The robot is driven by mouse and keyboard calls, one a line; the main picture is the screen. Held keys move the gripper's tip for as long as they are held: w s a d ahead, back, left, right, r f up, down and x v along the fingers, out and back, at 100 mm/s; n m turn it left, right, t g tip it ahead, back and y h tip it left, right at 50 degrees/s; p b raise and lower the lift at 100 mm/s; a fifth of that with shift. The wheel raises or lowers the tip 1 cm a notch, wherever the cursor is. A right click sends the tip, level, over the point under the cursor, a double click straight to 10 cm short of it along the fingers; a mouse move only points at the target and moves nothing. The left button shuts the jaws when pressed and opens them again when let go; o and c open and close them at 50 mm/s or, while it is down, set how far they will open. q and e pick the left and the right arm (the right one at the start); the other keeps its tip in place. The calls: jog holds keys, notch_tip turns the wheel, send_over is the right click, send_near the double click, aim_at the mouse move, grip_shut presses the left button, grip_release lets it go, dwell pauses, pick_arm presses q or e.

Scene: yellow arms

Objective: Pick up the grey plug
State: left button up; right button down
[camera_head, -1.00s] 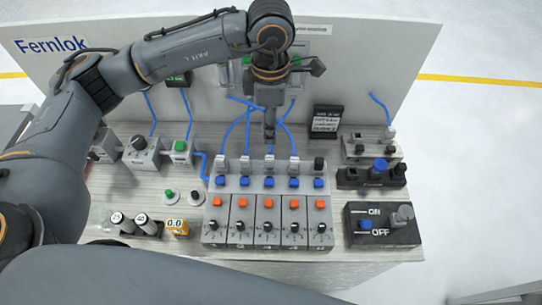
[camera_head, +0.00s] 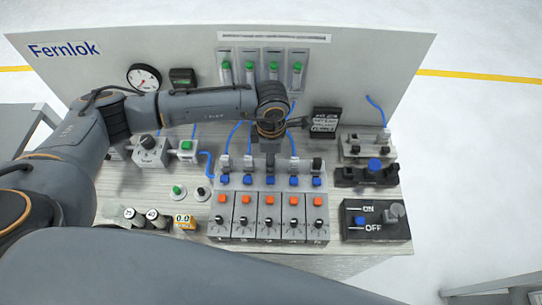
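A row of valve blocks (camera_head: 242,215) stands in the middle of the bench, with small grey plugs on blue tubes along its back edge. Grey plugs show at the left end (camera_head: 224,162), beside it (camera_head: 248,162) and right of the middle (camera_head: 294,163). Another pale plug (camera_head: 385,136) is on the unit at the right. I cannot tell which one is the grey plug of the task. My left gripper (camera_head: 270,161) points down over the middle plug place and hides it. Its fingers are too small and dark to show whether they are open or shut. My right gripper is out of view.
A white back panel (camera_head: 200,45) with several green-topped tubes (camera_head: 248,70) and a gauge (camera_head: 144,78) stands behind. Blue tubes (camera_head: 206,160) loop nearby.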

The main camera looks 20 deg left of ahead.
pick_arm(q)
jog(key=shift+f, duration=0.15)
jog(key=shift+c, duration=0.2)
grip_shut()
jog(key=shift+w+r+b, duration=0.1)
jog(key=shift+r+b, duration=0.2)
jog(key=shift+r, duration=0.3)
notch_tip(320, 180, up, 2)
jog(key=shift+r+b, duration=0.1)
jog(key=shift+b, duration=0.3)
jog(key=s+a+r+b, duration=0.4)
jog(key=s+r, duration=0.5)
jog(key=s, duration=0.4)
jog(key=shift+s+a+r+b, duration=0.15)
jog(key=shift+s+r+b, duration=0.15)
jog(key=shift+b, duration=0.55)
